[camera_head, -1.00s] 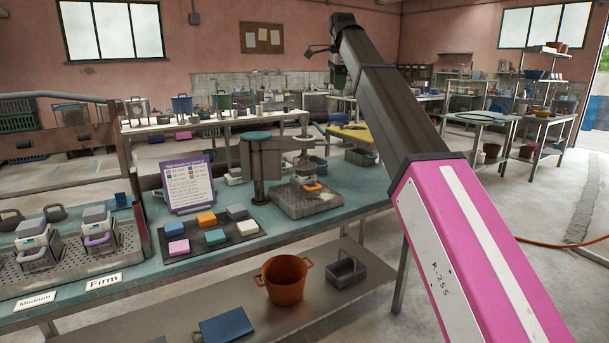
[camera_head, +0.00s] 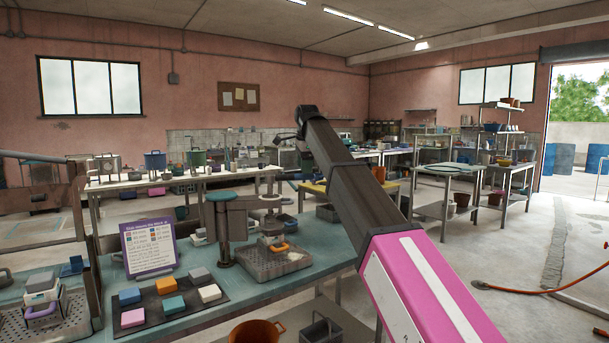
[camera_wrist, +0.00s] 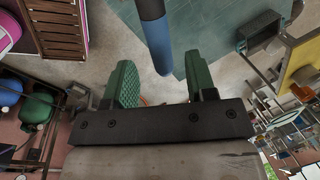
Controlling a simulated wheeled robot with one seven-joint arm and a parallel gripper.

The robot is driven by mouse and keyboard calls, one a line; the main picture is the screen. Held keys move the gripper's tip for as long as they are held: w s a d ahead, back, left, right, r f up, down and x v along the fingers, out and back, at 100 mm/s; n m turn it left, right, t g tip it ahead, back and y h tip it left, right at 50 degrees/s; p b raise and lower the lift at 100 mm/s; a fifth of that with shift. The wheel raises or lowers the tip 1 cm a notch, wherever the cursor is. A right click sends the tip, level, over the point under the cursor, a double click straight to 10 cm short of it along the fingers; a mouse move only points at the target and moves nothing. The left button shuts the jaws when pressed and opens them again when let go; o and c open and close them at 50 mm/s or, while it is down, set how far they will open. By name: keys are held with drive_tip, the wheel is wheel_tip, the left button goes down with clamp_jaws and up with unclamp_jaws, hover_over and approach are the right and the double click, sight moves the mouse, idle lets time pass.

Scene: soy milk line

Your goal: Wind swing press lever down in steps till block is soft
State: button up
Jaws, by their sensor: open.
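The swing press stands on the teal bench left of centre in the head view, with a dark column (camera_head: 224,232) under a teal cap. Its arm reaches right over a perforated metal tray (camera_head: 262,265). An orange handle (camera_head: 277,247) shows low under the press head; any block there is hard to make out. My gripper is at the far end of my arm, small and dark in the head view. In the wrist view my gripper (camera_wrist: 163,85) is open, its green fingers apart. A dark rod with a blue end (camera_wrist: 161,52) reaches toward the gap between them; I cannot tell which thing it belongs to.
A purple-framed sign (camera_head: 150,249) and a dark mat with several coloured blocks (camera_head: 173,284) stand left of the press. Another perforated tray (camera_head: 45,325) is at the far left. An orange pot (camera_head: 257,332) is below the bench. Open floor lies right.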

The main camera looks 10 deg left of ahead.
drive_tip(key=shift+w+a+f, duration=0.1)
drive_tip(key=shift+w+f, duration=0.05)
drive_tip(key=shift+f, duration=0.7)
drive_tip(key=shift+w+a+f, duration=0.1)
drive_tip(key=shift+w+f, duration=0.05)
drive_tip(key=shift+f, duration=0.65)
clamp_jaws()
drive_tip(key=shift+w, duration=0.1)
